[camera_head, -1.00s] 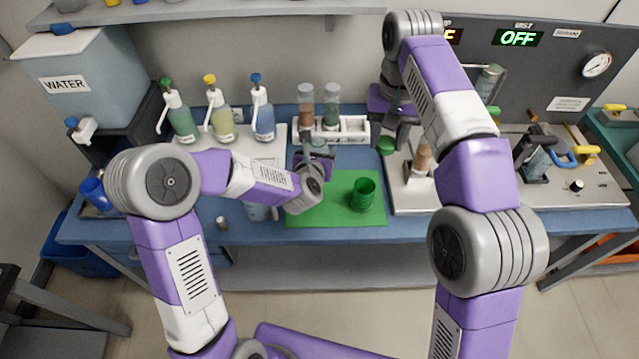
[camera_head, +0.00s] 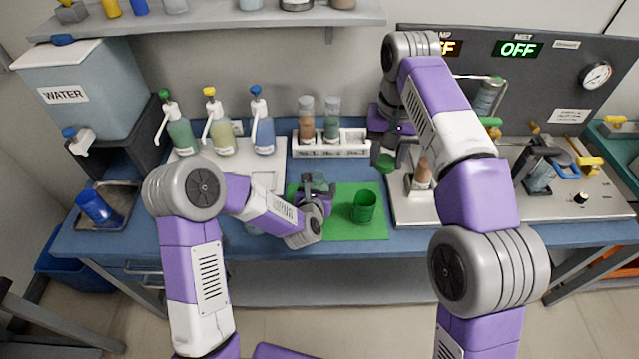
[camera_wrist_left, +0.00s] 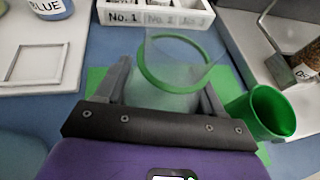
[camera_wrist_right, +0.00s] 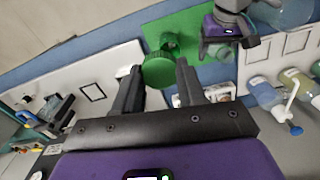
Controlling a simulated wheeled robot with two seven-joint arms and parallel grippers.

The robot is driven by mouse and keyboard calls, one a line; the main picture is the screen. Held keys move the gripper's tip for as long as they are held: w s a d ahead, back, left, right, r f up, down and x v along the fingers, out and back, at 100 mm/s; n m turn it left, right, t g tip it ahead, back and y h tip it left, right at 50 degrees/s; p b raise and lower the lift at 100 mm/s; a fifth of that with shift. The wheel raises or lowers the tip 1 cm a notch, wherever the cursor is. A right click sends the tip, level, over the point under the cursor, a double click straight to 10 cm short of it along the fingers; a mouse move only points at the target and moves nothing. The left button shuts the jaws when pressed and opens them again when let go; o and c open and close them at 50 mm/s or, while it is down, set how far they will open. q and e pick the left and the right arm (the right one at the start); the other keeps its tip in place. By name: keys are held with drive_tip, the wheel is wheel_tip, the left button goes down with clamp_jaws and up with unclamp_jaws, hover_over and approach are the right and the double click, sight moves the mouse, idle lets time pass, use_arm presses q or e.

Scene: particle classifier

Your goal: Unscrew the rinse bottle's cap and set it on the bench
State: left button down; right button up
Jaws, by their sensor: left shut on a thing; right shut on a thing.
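The rinse bottle is a clear jar with a green ring at its open mouth (camera_wrist_left: 180,62). My left gripper (camera_head: 316,192) is shut on it over the green mat; the bottle is mostly hidden in the head view. The left wrist view shows the jar between the fingers (camera_wrist_left: 165,100). The green cap (camera_wrist_right: 158,68) is between the fingertips of my right gripper (camera_wrist_right: 160,82), apart from the bottle. In the head view the cap (camera_head: 385,161) hangs below my right gripper (camera_head: 386,145), above the bench.
A green cup (camera_head: 365,207) stands on the green mat (camera_head: 370,230), right of my left gripper. Behind are a white tube rack (camera_head: 345,147) and several pump bottles (camera_head: 220,130). A steel plate with fixtures (camera_head: 410,208) lies to the right. Bare blue bench (camera_head: 160,225) shows left.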

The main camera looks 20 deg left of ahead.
idle(0.3)
use_arm(q)
drive_tip(key=shift+c, duration=0.6)
unclamp_jaws()
